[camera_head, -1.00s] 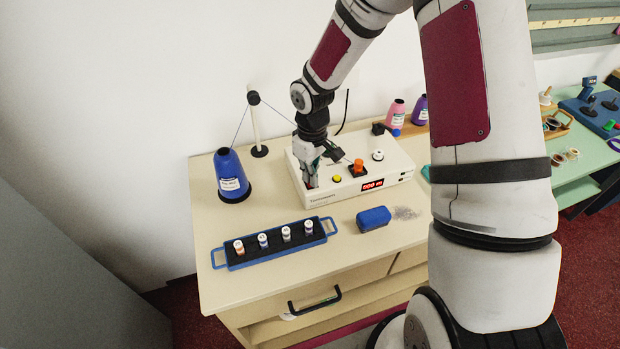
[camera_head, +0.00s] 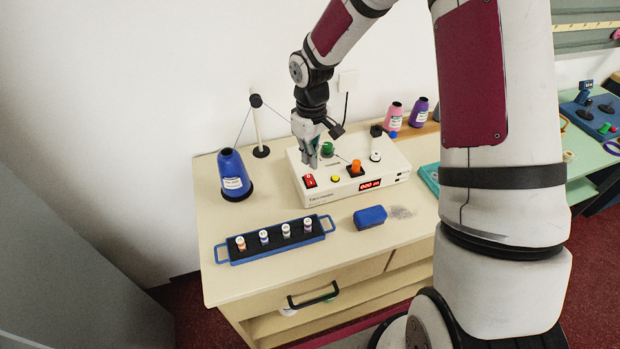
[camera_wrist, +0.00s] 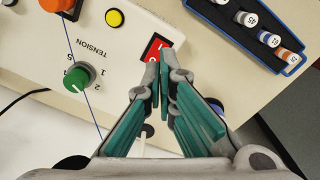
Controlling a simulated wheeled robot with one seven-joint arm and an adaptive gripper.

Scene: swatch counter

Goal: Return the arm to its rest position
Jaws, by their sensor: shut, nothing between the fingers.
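My gripper (camera_head: 312,166) is shut and empty in the head view. It hangs pointing down over the left part of the white winding machine (camera_head: 384,167), close to its red switch (camera_head: 309,181) and green knob (camera_head: 327,149). In the wrist view the closed teal-padded fingers (camera_wrist: 165,82) end near the red switch (camera_wrist: 154,47), with the green knob (camera_wrist: 77,79) to their left. The exact gap between fingertips and machine is hard to tell. My arm reaches in from the upper right.
A blue cone of thread (camera_head: 233,173) and a thread stand (camera_head: 257,125) are at left. A blue rack (camera_head: 237,256) holds several small spools in front. A blue block (camera_head: 370,217) lies right of it. Pink (camera_head: 395,116) and purple (camera_head: 419,112) cones stand behind.

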